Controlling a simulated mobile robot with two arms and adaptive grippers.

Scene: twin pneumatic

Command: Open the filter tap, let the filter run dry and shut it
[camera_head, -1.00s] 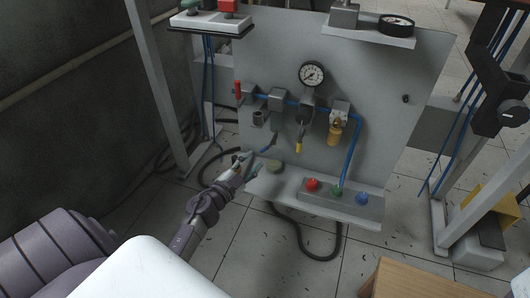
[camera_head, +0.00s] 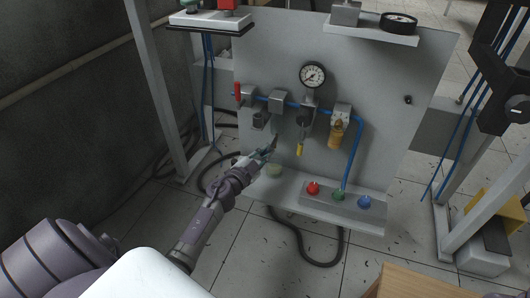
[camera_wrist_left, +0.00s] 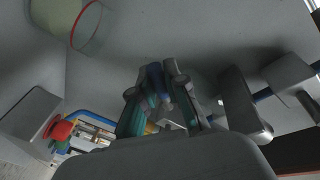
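My left gripper (camera_head: 270,147) is in front of the panel, low and left of the yellow-tipped tap (camera_head: 299,150), apart from it. The tap hangs below a dark bowl (camera_head: 304,118) under the round gauge (camera_head: 313,75). In the left wrist view, the gripper's fingers (camera_wrist_left: 160,95) stand apart with teal pads; bluish shapes between them are unclear. I see no sure hold on anything. A pale round cup (camera_head: 274,170) sits on the shelf just below the gripper; its rim seems to show in the left wrist view (camera_wrist_left: 86,25). My right gripper is not in view.
A red-handled valve (camera_head: 238,92), a grey block (camera_head: 278,101) and an amber bowl (camera_head: 336,134) line the panel along a blue hose. A box with red, green and blue buttons (camera_head: 325,195) sits on the shelf. A wooden surface (camera_head: 425,283) is at the lower right.

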